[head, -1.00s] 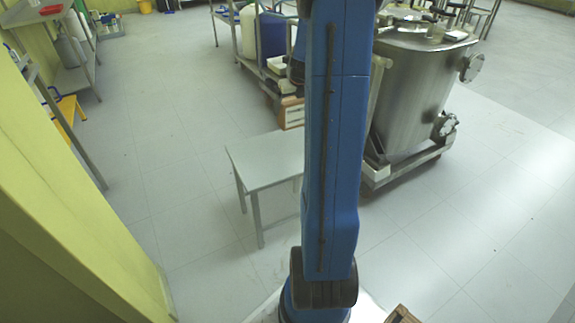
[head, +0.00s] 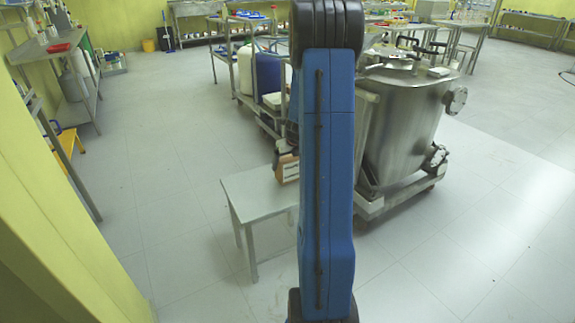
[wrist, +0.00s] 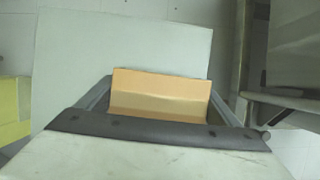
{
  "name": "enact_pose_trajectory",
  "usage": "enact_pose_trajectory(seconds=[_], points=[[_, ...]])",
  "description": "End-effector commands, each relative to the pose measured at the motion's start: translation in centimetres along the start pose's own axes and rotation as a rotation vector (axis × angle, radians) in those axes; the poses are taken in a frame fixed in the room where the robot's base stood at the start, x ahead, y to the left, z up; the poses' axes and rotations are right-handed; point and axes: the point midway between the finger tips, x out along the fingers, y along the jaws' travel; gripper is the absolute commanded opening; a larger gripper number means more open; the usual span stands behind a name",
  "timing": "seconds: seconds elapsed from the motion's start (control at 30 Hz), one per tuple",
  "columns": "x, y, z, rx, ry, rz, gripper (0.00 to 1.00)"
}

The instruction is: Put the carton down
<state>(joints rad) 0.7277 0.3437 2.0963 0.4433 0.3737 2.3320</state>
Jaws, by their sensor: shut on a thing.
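The carton (head: 288,168) is brown-orange with a pale label. It shows beside my blue arm in the head view, at the back right of a small grey table (head: 250,197). In the wrist view the carton (wrist: 160,82) lies between the two fingers of my gripper (wrist: 160,92), which is shut on it. The pale table top (wrist: 125,35) shows behind and below the carton there. I cannot tell whether the carton touches the table. My arm hides the table's right part and most of the gripper in the head view.
A steel reactor (head: 402,125) on a wheeled frame stands right of the table. A cart with blue and white canisters (head: 268,75) stands behind it. A yellow-green wall (head: 60,230) runs along the left. The floor left of the table is clear.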

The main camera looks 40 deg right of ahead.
Motion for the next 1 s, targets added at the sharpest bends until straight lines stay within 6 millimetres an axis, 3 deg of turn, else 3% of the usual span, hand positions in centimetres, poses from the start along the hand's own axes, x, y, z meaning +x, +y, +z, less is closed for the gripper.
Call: enact_pose_trajectory(seconds=[0.43, 0.47, 0.5, 0.8, 1.0], points=[[1.0, 0.0, -0.4, 0.0, -0.001, -0.001, 0.56], [1.0, 0.0, -0.4, 0.0, -0.001, -0.001, 0.93], [1.0, 0.0, -0.4, 0.0, -0.001, -0.001, 1.0], [0.7, 0.0, -0.3, 0.0, -0.001, -0.001, 1.0], [-1.4, 0.0, -0.2, 0.0, -0.004, -0.002, 1.0]])
